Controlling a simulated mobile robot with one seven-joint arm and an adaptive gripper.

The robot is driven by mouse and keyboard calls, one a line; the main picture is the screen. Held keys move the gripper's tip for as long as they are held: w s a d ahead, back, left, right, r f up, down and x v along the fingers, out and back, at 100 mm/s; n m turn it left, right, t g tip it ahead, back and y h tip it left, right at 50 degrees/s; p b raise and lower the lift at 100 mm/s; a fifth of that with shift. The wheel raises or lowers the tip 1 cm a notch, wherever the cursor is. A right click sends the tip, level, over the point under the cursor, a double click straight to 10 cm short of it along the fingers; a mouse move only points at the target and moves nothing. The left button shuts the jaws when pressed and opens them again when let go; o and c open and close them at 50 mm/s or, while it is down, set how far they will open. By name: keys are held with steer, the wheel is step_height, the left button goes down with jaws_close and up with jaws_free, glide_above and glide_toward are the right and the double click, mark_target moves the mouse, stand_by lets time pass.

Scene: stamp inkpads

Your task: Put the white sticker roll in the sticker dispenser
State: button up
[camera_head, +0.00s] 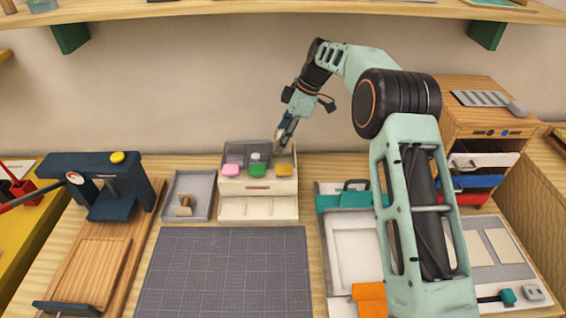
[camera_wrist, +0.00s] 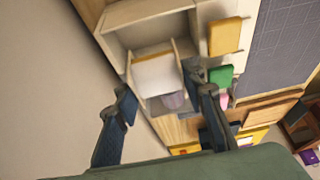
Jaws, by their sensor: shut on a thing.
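The sticker dispenser is most likely the beige unit (camera_head: 258,207) behind the grey mat in the head view. It has open compartments on top and pink, green and yellow pieces along its front. My gripper (camera_head: 280,143) hangs over its right rear, pointing down. In the wrist view my gripper (camera_wrist: 160,86) has its fingers spread around a pale, squarish thing (camera_wrist: 156,75), which I take for the white sticker roll. The contact with the fingertips is not clear. A lavender roll (camera_wrist: 174,99) shows below it, and an empty compartment (camera_wrist: 150,37) above it.
A dark blue press (camera_head: 95,180) stands at the left. A grey tray (camera_head: 203,207) with a small wooden piece is left of the dispenser. A wooden drawer cabinet (camera_head: 475,132) stands at the right, behind my arm. The grey mat (camera_head: 225,270) in front is bare.

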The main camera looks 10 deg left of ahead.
step_height(320, 180, down, 9)
steer(key=shift+r, duration=0.15)
steer(key=o, duration=1.2)
steer(key=shift+c, duration=0.2)
steer(key=shift+r, duration=0.15)
steer(key=v, duration=1.2)
steer(key=shift+d, duration=0.15)
